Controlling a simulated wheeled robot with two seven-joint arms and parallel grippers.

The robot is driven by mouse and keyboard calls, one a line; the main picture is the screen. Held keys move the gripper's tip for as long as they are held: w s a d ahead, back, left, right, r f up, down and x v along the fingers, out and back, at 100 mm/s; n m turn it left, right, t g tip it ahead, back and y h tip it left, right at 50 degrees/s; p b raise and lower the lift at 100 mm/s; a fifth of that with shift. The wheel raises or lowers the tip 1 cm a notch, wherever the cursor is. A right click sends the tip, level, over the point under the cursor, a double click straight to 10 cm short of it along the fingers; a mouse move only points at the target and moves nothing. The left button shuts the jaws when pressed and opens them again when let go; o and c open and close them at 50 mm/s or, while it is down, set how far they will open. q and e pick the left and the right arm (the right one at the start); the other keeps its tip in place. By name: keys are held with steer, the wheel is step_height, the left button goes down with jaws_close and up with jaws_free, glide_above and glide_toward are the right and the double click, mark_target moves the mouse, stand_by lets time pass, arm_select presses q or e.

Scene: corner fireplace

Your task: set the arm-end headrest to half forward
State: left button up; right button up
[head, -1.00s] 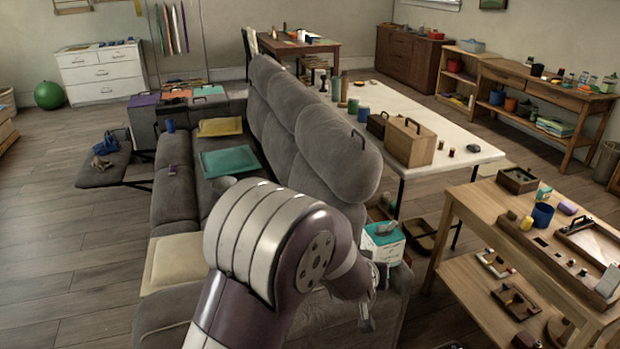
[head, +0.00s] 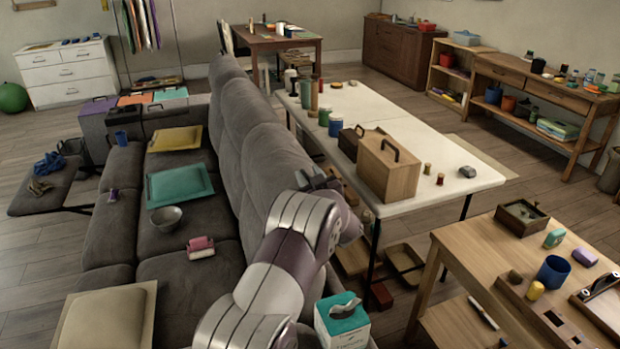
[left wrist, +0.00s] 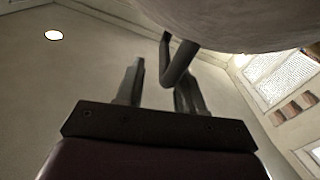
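The arm-end headrest (head: 284,160) is the nearest grey padded section along the top of the sofa back, partly hidden by my left arm. My left gripper (head: 318,181) is up at its near end; the fingertips are small and partly covered in the head view. In the left wrist view my left gripper (left wrist: 158,85) has its fingers apart. A dark bent handle (left wrist: 178,62) shows between them, closer to the right finger, below the headrest's grey underside (left wrist: 235,18). I cannot tell whether a finger touches the handle. My right gripper is not in view.
A white table (head: 450,160) with a wooden box (head: 390,172) stands right behind the sofa back. A tissue box (head: 342,322) is below my left arm. A wooden workbench (head: 470,245) stands at the right. A bowl (head: 166,218) and cushions lie on the seats.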

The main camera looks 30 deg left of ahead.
arm_select(q)
steer(key=shift+w+a+f, duration=0.3)
steer(key=shift+a+f, duration=0.05)
steer(key=shift+f, duration=0.15)
steer(key=shift+w+a+f, duration=0.3)
steer(key=shift+a+f, duration=0.05)
steer(key=shift+f, duration=0.15)
steer(key=shift+d, duration=0.1)
steer(key=shift+s+d+r, duration=0.2)
steer(key=shift+d+r, duration=0.05)
steer(key=c, duration=0.4)
steer(key=shift+s, duration=0.1)
jaws_close()
steer(key=shift+s+a, duration=0.3)
steer(key=shift+a, duration=0.05)
steer(key=s+a+b, duration=0.1)
steer(key=s+a, duration=0.1)
steer(key=s, duration=0.1)
steer(key=s+a+b, duration=0.1)
steer(key=s+a, duration=0.2)
steer(key=shift+s+a+r, duration=0.1)
steer(key=shift+s+a, duration=0.05)
steer(key=shift+s, duration=0.05)
arm_select(e)
steer(key=shift+w+a+f, duration=0.15)
steer(key=shift+w+f, duration=0.1)
steer(key=shift+f, duration=0.25)
steer(key=shift+w+a+f, duration=0.1)
steer(key=shift+w+f, duration=0.1)
steer(key=shift+f, duration=0.3)
